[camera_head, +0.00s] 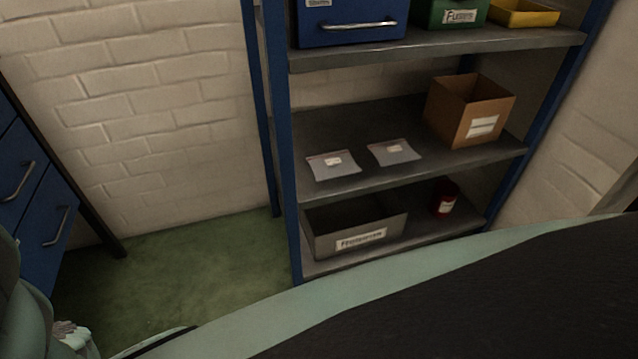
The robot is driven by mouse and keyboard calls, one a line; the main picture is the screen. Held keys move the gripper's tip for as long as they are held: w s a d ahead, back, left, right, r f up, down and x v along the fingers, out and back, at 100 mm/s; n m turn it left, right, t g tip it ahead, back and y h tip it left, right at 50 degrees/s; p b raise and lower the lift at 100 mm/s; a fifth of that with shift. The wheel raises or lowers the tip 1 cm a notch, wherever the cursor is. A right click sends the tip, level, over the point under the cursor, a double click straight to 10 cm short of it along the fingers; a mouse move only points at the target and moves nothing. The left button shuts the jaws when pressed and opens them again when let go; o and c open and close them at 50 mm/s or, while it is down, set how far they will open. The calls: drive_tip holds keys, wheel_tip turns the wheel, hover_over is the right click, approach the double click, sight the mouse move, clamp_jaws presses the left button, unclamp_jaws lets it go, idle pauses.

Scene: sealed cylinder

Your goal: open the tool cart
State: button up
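A blue drawer unit (42,215) with metal bar handles stands at the left edge, cut off by the frame. The drawer fronts that show look shut. I cannot tell whether this unit is the tool cart, and no other cart shows. Pale green parts of my own body fill the lower left corner and the bottom right, hiding some of the floor.
A blue-framed shelf rack (440,165) stands against the brick wall. It holds a blue box (350,20), a cardboard box (468,110), two clear bags, a grey bin (335,238) and a red can (445,198). Green floor (200,265) is clear between rack and drawers.

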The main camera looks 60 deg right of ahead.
clamp_jaws()
drive_tip(key=shift+d, duration=0.1)
idle(0.5)
